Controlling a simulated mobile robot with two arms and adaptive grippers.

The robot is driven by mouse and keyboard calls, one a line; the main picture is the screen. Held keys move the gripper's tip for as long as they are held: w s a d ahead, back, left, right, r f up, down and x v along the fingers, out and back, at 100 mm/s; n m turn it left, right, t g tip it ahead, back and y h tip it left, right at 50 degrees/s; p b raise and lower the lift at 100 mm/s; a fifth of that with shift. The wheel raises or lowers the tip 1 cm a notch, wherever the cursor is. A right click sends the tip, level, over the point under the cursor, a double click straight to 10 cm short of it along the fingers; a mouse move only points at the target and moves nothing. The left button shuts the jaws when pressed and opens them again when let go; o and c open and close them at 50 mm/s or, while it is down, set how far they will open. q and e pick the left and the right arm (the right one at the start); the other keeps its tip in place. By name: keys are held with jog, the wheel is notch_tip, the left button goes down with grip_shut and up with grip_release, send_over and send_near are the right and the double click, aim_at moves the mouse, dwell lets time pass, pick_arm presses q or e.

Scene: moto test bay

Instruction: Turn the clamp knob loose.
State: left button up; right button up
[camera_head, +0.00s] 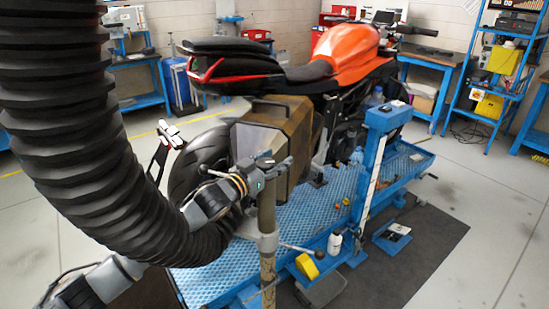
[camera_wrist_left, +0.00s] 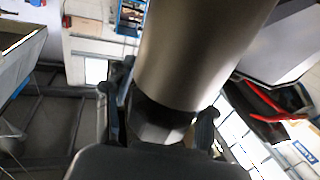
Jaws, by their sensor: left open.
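My left gripper (camera_head: 272,165) is at the top end of an upright pole (camera_head: 267,212) in the head view. In the left wrist view its two dark fingers (camera_wrist_left: 160,125) are apart, one on each side of a dark faceted piece (camera_wrist_left: 158,118) that looks like the clamp knob. This piece sits at the end of a wide grey metal cylinder (camera_wrist_left: 195,45). I cannot tell whether the fingers touch it. Lower on the pole is a grey collar (camera_head: 268,243) with a thin lever (camera_head: 300,249) pointing right. My right gripper is not in view.
A thick black ribbed hose (camera_head: 75,120) fills the left foreground. An orange and black motorcycle (camera_head: 345,50) stands on a blue lift (camera_head: 300,215) just behind the pole. A yellow item (camera_head: 307,266) and a white bottle (camera_head: 334,243) are at the lift's near side.

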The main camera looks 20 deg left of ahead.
pick_arm(q)
jog(key=shift+c, duration=0.2)
jog(key=c, duration=0.9)
jog(key=shift+w+d, duration=0.1)
jog(key=shift+w, duration=0.05)
jog(key=shift+c, duration=0.5)
jog(key=shift+f, duration=0.2)
jog(key=shift+c, duration=0.4)
